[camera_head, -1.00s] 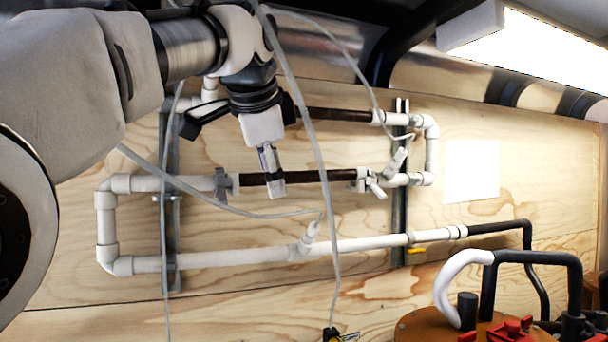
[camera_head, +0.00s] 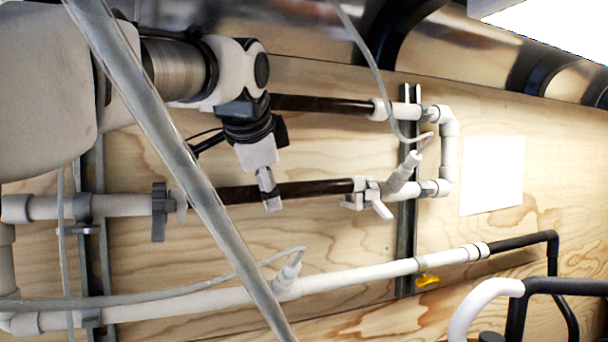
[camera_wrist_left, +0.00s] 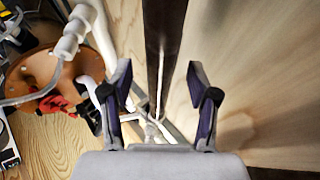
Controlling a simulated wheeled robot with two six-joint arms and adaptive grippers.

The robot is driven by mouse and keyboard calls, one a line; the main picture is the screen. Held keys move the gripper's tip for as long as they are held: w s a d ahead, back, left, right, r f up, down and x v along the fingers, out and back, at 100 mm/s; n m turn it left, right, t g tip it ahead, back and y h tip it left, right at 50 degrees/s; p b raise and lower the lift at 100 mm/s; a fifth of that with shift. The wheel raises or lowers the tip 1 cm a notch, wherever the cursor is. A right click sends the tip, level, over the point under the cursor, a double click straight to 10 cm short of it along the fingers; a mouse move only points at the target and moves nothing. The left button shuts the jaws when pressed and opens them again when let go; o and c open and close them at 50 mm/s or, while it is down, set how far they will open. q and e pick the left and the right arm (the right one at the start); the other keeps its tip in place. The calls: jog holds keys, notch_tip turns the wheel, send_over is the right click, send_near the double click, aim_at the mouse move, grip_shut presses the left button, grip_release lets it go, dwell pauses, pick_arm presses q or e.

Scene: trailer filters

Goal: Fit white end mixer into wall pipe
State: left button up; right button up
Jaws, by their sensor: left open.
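White wall piping carries two dark brown tube sections, an upper one (camera_head: 325,104) and a lower one (camera_head: 315,188). The lower section runs between a grey valve-like fitting (camera_head: 159,212) and a white fitting with levers (camera_head: 368,196). I cannot tell for sure which piece is the white end mixer. My left gripper (camera_head: 269,204) points down in front of the lower tube in the head view. In the left wrist view its fingers (camera_wrist_left: 158,82) are open, with a dark tube (camera_wrist_left: 164,40) running between them; contact is not clear. My right gripper is not in view.
Clear hoses (camera_head: 165,135) cross in front of the wall and partly hide the piping. A lower white pipe (camera_head: 350,276) ends in a black pipe. A white sheet (camera_head: 491,175) is on the plywood wall. A brown round top (camera_wrist_left: 40,72) shows in the wrist view.

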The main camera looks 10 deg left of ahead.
pick_arm(q)
jog(key=shift+x, duration=1.2)
jog(key=shift+r, duration=0.15)
jog(key=shift+s+d+r, duration=0.1)
jog(key=shift+s+r, duration=0.05)
jog(key=shift+s, duration=0.15)
jog(key=c, duration=0.4)
jog(key=shift+s, duration=0.15)
jog(key=c, duration=0.5)
grip_shut()
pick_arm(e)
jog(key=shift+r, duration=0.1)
